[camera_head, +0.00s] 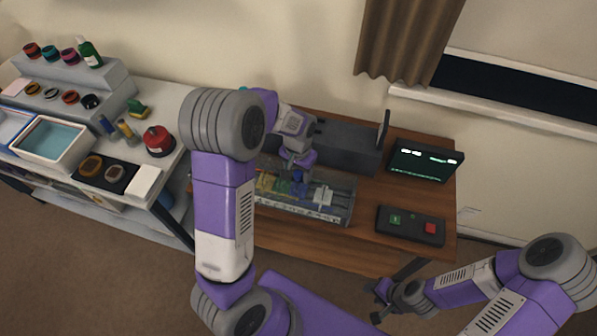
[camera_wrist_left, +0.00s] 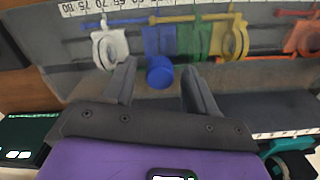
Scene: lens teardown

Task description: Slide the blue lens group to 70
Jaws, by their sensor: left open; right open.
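The blue lens group (camera_wrist_left: 160,42) has a round blue knob and sits on a rail under a printed scale, between a white group (camera_wrist_left: 108,45) and a green one (camera_wrist_left: 196,40). In the head view the blue group (camera_head: 298,188) is partly covered by my left gripper (camera_head: 299,163). In the left wrist view my open left gripper (camera_wrist_left: 160,72) has a finger on each side of the blue knob, with gaps showing. The scale (camera_wrist_left: 150,6) has 70 near the white group, left of blue. My right gripper (camera_head: 376,302) is empty, off the table's front.
Yellow (camera_wrist_left: 232,42) and orange (camera_wrist_left: 303,38) groups share the rail, right of green. A clear-walled case (camera_head: 340,208) surrounds the rail. A control box (camera_head: 410,225) and dark screen (camera_head: 425,160) stand to the right. A cluttered bench stands left.

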